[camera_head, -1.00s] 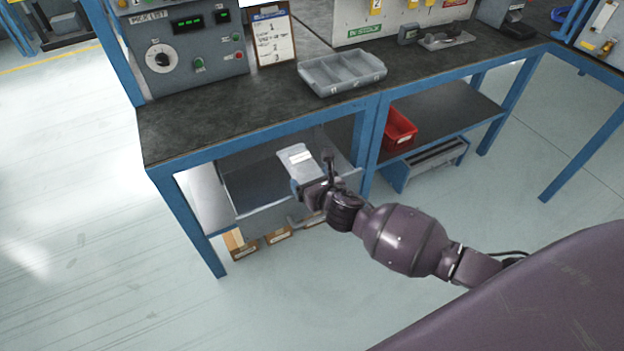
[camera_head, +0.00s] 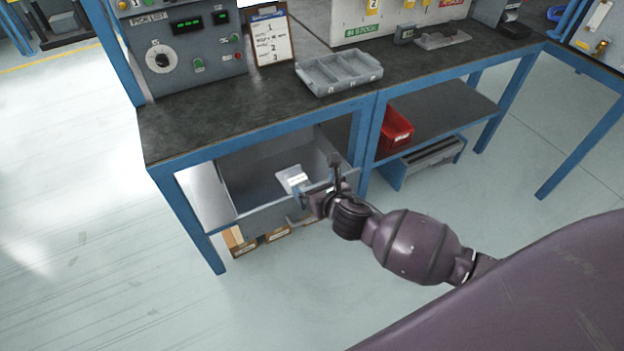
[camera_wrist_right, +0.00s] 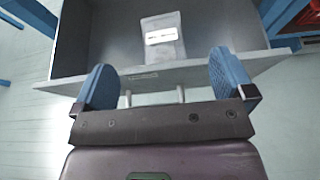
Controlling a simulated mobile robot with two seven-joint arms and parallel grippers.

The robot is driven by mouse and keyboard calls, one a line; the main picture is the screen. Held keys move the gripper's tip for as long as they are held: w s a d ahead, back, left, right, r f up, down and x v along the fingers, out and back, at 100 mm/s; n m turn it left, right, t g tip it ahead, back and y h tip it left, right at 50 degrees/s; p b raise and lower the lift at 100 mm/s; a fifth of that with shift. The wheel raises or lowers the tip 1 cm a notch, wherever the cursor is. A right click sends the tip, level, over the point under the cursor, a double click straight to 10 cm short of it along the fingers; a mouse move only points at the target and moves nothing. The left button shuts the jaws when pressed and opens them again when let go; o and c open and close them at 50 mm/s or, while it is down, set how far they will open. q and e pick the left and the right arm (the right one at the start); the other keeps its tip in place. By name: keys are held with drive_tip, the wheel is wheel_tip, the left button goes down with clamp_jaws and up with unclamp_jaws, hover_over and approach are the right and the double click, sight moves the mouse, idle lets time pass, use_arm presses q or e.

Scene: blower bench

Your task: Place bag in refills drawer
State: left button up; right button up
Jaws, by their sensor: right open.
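The bag (camera_head: 292,179), pale grey with a white label, lies inside the open refills drawer (camera_head: 238,190) under the bench. In the right wrist view the bag (camera_wrist_right: 163,38) rests on the floor of the drawer (camera_wrist_right: 215,28), behind its front panel. My right gripper (camera_head: 318,182) is at the drawer's front edge, close to the bag. My left gripper is not in view.
The bench top (camera_head: 210,115) above carries a grey divided tray (camera_head: 338,74) and a clipboard (camera_head: 270,38). A red bin (camera_head: 396,130) sits on the shelf to the right. Cardboard boxes (camera_head: 275,234) stand beneath the drawer. The floor at left is clear.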

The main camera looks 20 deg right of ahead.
drive_tip(key=p+v, duration=0.1)
drive_tip(key=v, duration=0.6)
drive_tip(key=shift+s+r+p, duration=0.25)
drive_tip(key=shift+r+p, duration=0.05)
drive_tip(key=shift+r, duration=0.1)
drive_tip(key=s+d+f+m+g, duration=0.1)
drive_tip(key=s+f+m, duration=0.1)
drive_tip(key=s+m, duration=0.8)
drive_tip(key=s+d+f+m+g, duration=0.1)
drive_tip(key=s+m, duration=0.9)
drive_tip(key=m, duration=1.5)
wheel_tip(320, 180, down, 2)
drive_tip(key=shift+s+d, duration=0.2)
drive_tip(key=shift+d, duration=0.35)
